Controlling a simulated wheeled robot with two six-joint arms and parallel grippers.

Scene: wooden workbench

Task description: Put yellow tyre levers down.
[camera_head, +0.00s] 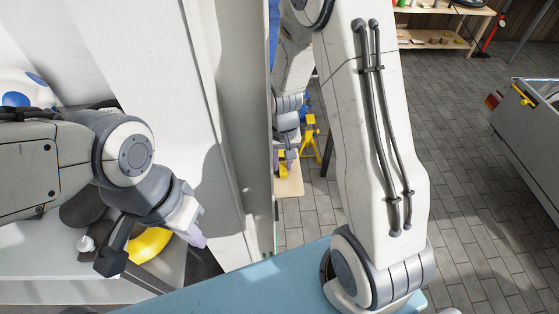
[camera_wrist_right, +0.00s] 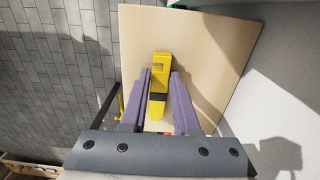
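The yellow tyre levers (camera_wrist_right: 160,70) are between the purple fingers of my right gripper (camera_wrist_right: 160,95). Both fingertips touch their sides, and the levers reach past the tips, over a light wooden board (camera_wrist_right: 210,50). I cannot tell whether they touch the board. In the head view the levers (camera_head: 283,171) show small below my right gripper (camera_head: 287,156), at the board's (camera_head: 291,186) far end. My left gripper (camera_head: 190,232) hangs at the left by a yellow rounded thing (camera_head: 150,243); its finger gap is hidden.
A tall pale panel (camera_head: 247,120) stands close left of the wooden board. A yellow stand (camera_head: 310,135) is just beyond the board. A grey cart (camera_head: 530,140) stands at the right. The paved floor (camera_head: 465,150) between is clear.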

